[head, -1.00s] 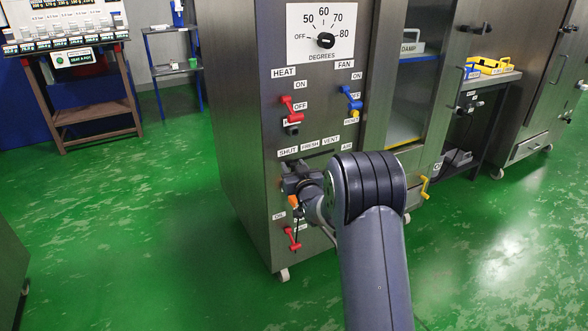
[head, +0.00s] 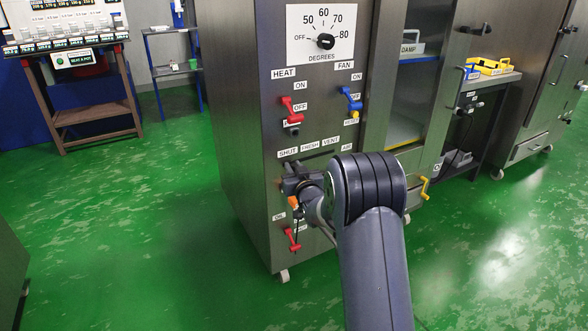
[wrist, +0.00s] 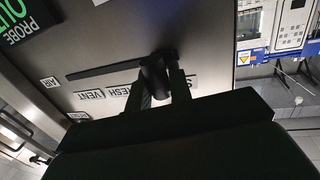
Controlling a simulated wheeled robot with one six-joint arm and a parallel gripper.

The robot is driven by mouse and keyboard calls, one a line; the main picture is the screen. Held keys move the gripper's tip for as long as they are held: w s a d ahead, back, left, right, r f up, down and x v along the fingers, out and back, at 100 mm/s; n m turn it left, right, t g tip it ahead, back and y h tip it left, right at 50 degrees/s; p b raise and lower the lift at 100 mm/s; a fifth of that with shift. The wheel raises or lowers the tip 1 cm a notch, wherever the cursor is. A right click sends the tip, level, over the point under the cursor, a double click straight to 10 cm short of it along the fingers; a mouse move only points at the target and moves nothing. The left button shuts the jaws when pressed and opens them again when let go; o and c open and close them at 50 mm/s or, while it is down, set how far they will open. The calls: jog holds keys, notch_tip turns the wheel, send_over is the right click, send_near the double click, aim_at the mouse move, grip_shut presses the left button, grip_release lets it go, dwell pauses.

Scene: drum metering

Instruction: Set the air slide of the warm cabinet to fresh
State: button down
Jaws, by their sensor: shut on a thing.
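The warm cabinet (head: 245,120) is a tall steel cabinet. Its air slide has a dark horizontal slot under the labels SHUT, FRESH (head: 310,148), VENT and AIR. My gripper (head: 294,177) is at the slot's left part, below SHUT. In the wrist view the labels are upside down, and my fingers (wrist: 161,78) close around the dark slide knob (wrist: 155,72) near the SHUT end. The empty slot (wrist: 100,71) runs from the knob past FRESH and VENT (wrist: 91,96). My fingers partly cover the FRESH and SHUT labels, and the knob is hidden in the head view.
A red HEAT lever (head: 291,104) and a blue FAN lever (head: 351,98) sit above the slide, under a DEGREES dial (head: 325,41). Another red lever (head: 292,238) sits just below my gripper. A yellow handle (head: 425,187) is to the right. The green floor is clear on the left.

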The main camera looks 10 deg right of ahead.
jog(key=d, duration=0.2)
jog(key=w+d, duration=0.1)
jog(key=d, duration=0.2)
jog(key=w+d, duration=0.1)
jog(key=d, duration=0.1)
jog(key=shift+w+d+p, duration=0.25)
jog(key=shift+d+p, duration=0.05)
jog(key=shift+d, duration=0.05)
jog(key=c, duration=1.3)
grip_release()
jog(key=s, duration=0.3)
jog(key=s+p, duration=0.1)
jog(key=s, duration=0.3)
jog(key=s+d+p, duration=0.1)
jog(key=s, duration=0.2)
jog(key=shift+s+d, duration=0.1)
jog(key=shift+s, duration=0.3)
jog(key=shift+w, duration=0.1)
